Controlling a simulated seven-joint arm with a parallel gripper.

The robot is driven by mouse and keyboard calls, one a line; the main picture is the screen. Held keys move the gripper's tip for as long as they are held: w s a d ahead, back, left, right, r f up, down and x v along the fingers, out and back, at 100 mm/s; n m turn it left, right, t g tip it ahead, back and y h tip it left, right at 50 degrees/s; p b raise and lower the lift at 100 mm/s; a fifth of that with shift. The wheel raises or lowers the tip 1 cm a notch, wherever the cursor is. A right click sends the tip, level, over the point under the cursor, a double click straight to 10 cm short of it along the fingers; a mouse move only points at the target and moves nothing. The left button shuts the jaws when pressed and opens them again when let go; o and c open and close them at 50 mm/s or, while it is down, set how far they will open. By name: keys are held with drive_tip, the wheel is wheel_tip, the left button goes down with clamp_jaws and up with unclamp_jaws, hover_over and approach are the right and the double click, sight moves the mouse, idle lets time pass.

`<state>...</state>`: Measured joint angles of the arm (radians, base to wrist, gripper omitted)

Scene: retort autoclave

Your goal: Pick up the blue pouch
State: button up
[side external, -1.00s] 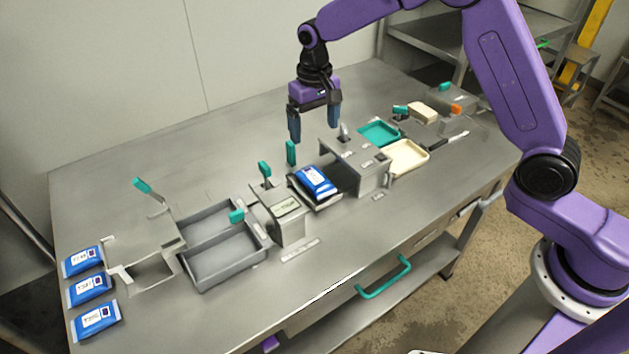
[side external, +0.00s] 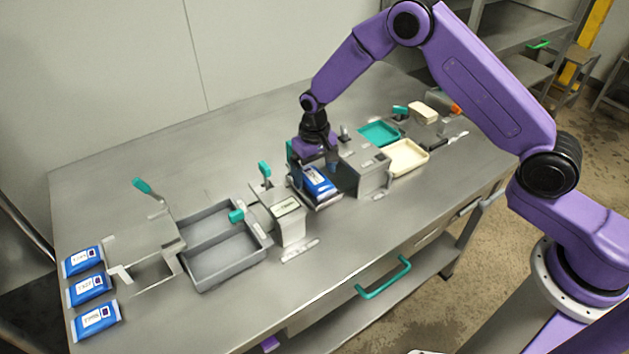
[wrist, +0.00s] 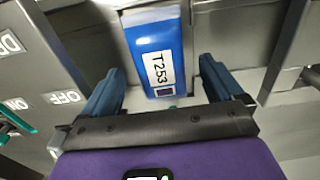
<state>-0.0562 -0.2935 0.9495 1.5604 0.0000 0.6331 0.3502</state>
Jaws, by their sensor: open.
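A blue pouch (side external: 319,182) with a white label lies on a small tray between two grey metal fixtures at the table's middle. In the wrist view the pouch (wrist: 151,32) shows the label "T253" and lies between and beyond the two blue fingers. My gripper (side external: 314,172) is low over the pouch, its fingers apart and pointing down. In the wrist view my gripper (wrist: 160,82) is open, with a gap between each finger and the pouch. Whether the fingertips reach below the pouch's top is not clear.
Three similar blue pouches (side external: 90,290) lie at the table's left end. A grey divided bin (side external: 226,258) and a fixture with a teal lever (side external: 264,172) stand left of my gripper. A grey box fixture (side external: 366,172) is close on the right, with teal (side external: 380,133) and cream (side external: 406,158) trays beyond.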

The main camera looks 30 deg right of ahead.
wheel_tip(320, 180, down, 2)
drive_tip(key=c, duration=1.2)
